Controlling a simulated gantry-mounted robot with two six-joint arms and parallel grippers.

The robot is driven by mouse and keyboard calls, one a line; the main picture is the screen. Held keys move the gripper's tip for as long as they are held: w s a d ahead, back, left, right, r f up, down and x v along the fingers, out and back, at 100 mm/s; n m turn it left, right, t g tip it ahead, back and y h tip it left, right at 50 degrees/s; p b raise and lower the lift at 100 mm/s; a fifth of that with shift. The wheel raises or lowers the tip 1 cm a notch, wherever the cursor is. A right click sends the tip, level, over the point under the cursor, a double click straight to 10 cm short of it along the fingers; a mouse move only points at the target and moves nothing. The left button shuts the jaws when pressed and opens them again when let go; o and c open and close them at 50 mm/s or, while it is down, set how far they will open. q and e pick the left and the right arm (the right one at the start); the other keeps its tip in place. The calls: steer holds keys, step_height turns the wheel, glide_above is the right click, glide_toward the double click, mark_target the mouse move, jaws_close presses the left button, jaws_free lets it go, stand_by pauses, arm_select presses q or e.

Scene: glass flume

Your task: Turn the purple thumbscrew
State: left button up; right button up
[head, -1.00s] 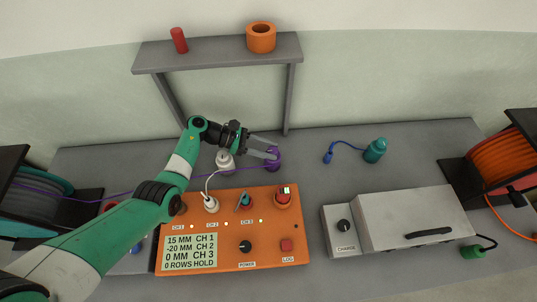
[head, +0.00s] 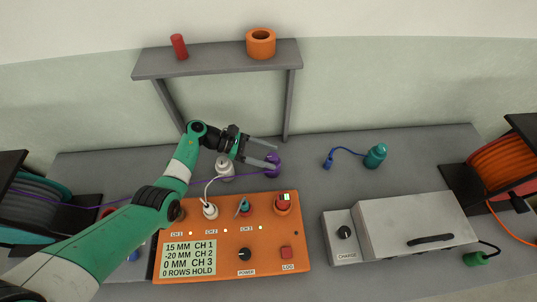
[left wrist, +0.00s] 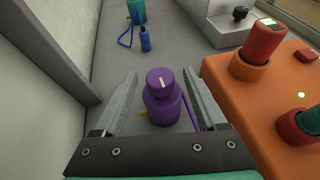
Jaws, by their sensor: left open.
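The purple thumbscrew (left wrist: 161,80) is a round knob with a white line on top of a purple bottle-shaped body (left wrist: 163,108). The line points roughly along the fingers in the left wrist view. In the head view the purple body (head: 273,170) stands on the bench behind the orange box, partly hidden by my fingers. My left gripper (head: 276,157) is open, its two fingers on either side of the purple piece. In the left wrist view a gap shows between the knob and each finger of the gripper (left wrist: 160,77). My right gripper is not in view.
The orange control box (head: 264,233) with its knobs and plugs is close in front. A white-grey bottle (head: 225,167) stands left of the purple piece. A teal bottle (head: 375,156) with a blue cord is to the right. A grey shelf (head: 215,58) stands behind.

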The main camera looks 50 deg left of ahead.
arm_select(q)
steer(key=p+v, duration=0.1)
steer(key=v, duration=1)
steer(key=shift+s+a+r, duration=0.1)
